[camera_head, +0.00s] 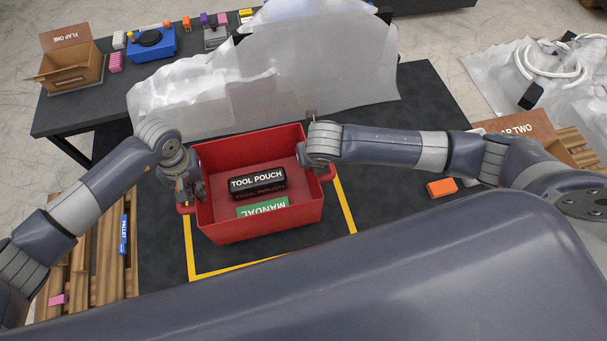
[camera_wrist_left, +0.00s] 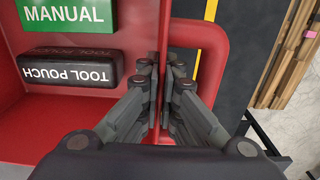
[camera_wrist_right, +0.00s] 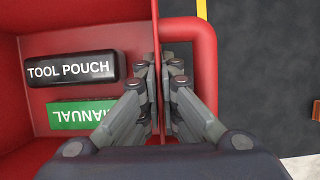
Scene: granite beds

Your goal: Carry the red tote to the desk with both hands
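The red tote (camera_head: 262,225) sits upright in front of me over a dark surface marked with yellow lines. Inside lie a black tool pouch (camera_head: 257,184) and a green manual (camera_head: 263,208). My left gripper (camera_head: 191,192) is at the tote's left side. In the left wrist view its fingers (camera_wrist_left: 163,88) are closed on the side wall, inside the handle loop (camera_wrist_left: 218,60). My right gripper (camera_head: 318,168) is at the right side. In the right wrist view its fingers (camera_wrist_right: 160,88) are closed on the opposite wall by its handle (camera_wrist_right: 206,60). I cannot tell whether the tote's bottom touches the surface.
A dark table at the back left holds a cardboard box (camera_head: 72,70) and a blue device (camera_head: 152,42). Crumpled clear plastic (camera_head: 330,80) stands behind the tote. Wooden pallets (camera_head: 105,260) lie at the left. An orange block (camera_head: 441,187) lies at the right.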

